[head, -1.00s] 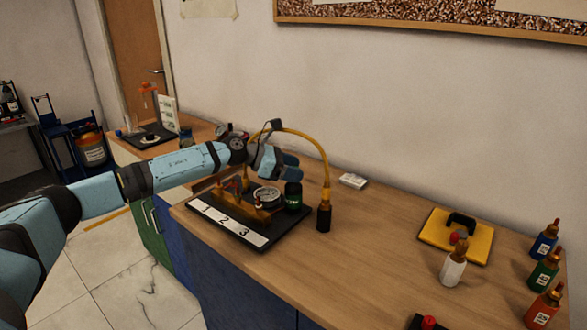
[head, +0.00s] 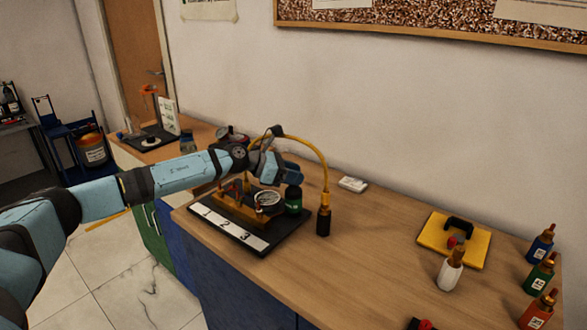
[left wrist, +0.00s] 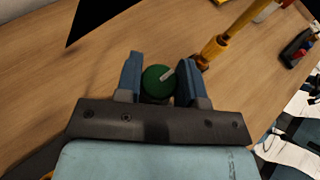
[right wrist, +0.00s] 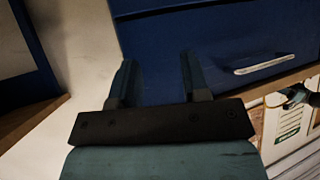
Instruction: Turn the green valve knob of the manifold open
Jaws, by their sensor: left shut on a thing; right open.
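The manifold (head: 238,207) is a brass-coloured block with a round gauge (head: 267,198), on a black base (head: 272,237) with a strip marked 1, 2, 3. In the left wrist view the green knob (left wrist: 154,83), round with a white mark on top, lies between the fingers of my left gripper (left wrist: 162,66). That gripper is shut on it. A dark green cylinder (head: 293,201) shows just below the fingers. My right gripper (right wrist: 158,78) is open and empty.
A yellow hose (head: 318,160) arches beside my left gripper to a black fitting (head: 323,221). A yellow tray (head: 430,235), a white bottle (head: 449,275) and several coloured bottles stand at the right. The counter between is mostly clear. My right gripper faces blue drawers (right wrist: 220,35).

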